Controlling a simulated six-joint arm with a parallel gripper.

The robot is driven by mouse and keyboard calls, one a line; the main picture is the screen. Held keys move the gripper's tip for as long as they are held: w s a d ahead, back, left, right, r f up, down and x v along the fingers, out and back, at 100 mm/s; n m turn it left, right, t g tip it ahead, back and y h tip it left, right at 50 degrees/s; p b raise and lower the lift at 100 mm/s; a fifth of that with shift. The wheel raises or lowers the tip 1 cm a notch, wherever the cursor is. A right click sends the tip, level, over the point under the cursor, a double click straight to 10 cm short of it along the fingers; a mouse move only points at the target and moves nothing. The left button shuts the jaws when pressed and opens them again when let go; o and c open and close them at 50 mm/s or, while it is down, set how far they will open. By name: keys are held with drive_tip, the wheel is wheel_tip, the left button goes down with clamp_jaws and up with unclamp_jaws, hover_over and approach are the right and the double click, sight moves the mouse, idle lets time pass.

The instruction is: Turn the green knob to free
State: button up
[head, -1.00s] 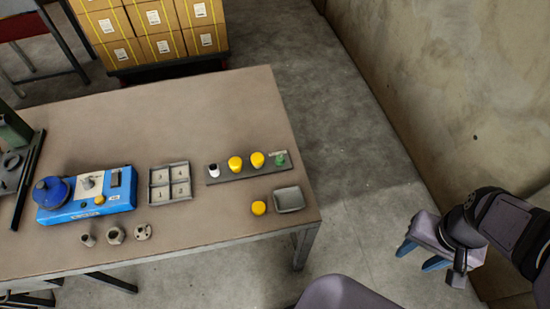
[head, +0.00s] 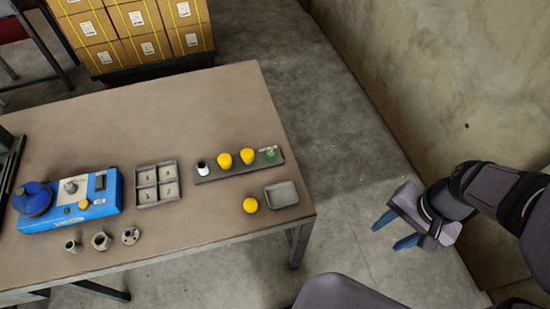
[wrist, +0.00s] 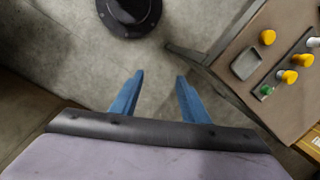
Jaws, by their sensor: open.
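The green knob (head: 271,153) sits at the right end of a dark strip (head: 238,166) on the table, beside two yellow knobs and a white-topped piece. A small label stands by it, too small to read. In the wrist view the green knob (wrist: 266,90) is at the right, near the table's edge. My gripper (head: 385,231) is open and empty, off the table to the right, well apart from the knob. In the wrist view its two blue fingers (wrist: 158,92) stand apart over the floor.
A grey tray (head: 281,195) and a loose yellow knob (head: 250,205) lie near the table's right front corner. A divided tray (head: 157,184) and a blue device (head: 72,205) stand further left. A concrete wall (head: 440,80) is at the right. Floor lies between gripper and table.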

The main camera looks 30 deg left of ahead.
drive_tip(key=w+a+f+m+y+b, duration=0.3)
drive_tip(key=a+f+b, duration=0.15)
drive_tip(key=a, duration=0.25)
drive_tip(key=w+a+f+m+y+b, duration=0.25)
drive_tip(key=a+f+m+b, duration=0.2)
drive_tip(key=a, duration=0.35)
drive_tip(key=m+y+b, duration=0.6)
drive_tip(key=m+b, duration=0.1)
drive_tip(key=b, duration=0.3)
approach(272, 153)
drive_tip(key=shift+s+f, duration=0.55)
drive_tip(key=shift+w+a+r+m, duration=0.25)
drive_tip(key=shift+w+a+m, duration=0.1)
drive_tip(key=shift+a, duration=0.2)
drive_tip(key=shift+x, duration=3.6)
drive_tip(key=shift+w, duration=0.1)
clamp_jaws()
